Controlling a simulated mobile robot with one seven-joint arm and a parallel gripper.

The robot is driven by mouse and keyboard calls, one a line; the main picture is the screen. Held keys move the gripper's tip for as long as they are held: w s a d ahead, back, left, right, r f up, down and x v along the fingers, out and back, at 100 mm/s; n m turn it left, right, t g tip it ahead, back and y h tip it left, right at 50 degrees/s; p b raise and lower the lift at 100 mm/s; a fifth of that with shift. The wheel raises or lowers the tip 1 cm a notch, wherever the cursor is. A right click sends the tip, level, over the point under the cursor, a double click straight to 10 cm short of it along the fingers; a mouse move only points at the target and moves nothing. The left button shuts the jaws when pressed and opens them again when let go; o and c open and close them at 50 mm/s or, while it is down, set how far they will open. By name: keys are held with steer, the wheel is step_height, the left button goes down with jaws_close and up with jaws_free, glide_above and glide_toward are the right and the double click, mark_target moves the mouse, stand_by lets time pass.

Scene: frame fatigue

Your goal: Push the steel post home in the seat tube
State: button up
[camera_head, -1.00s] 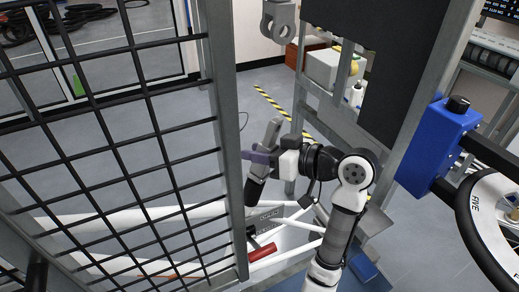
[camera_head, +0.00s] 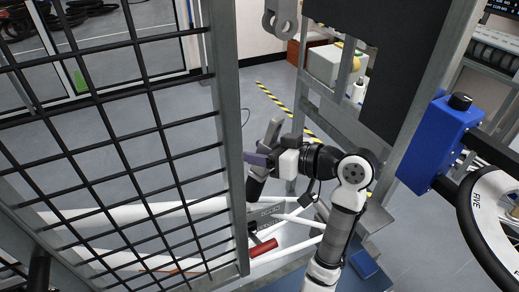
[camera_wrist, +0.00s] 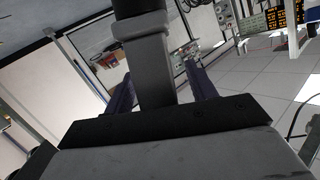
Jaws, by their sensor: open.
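My gripper (camera_head: 260,159) is at the end of my white-and-black arm, just right of the mesh guard's upright. Its purple fingers also show in the wrist view (camera_wrist: 160,88), spread apart. A grey post (camera_wrist: 152,70) with a collar and a darker end stands between or just beyond them; I take it as the steel post. In the head view a tilted grey bar (camera_head: 271,131) rises behind the fingers, with a black part below. White frame tubes (camera_head: 160,208) lie low behind the mesh. The seat tube's mouth and how deep the post sits cannot be made out.
The black mesh guard (camera_head: 232,120) stands close on my gripper's left. A grey clevis (camera_head: 281,17) hangs above. A red cylinder (camera_head: 263,247) lies low near the frame.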

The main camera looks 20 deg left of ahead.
steer(key=b+v, duration=0.3)
steer(key=v, duration=1)
steer(key=shift+d, duration=0.35)
steer(key=shift+s+r, duration=0.1)
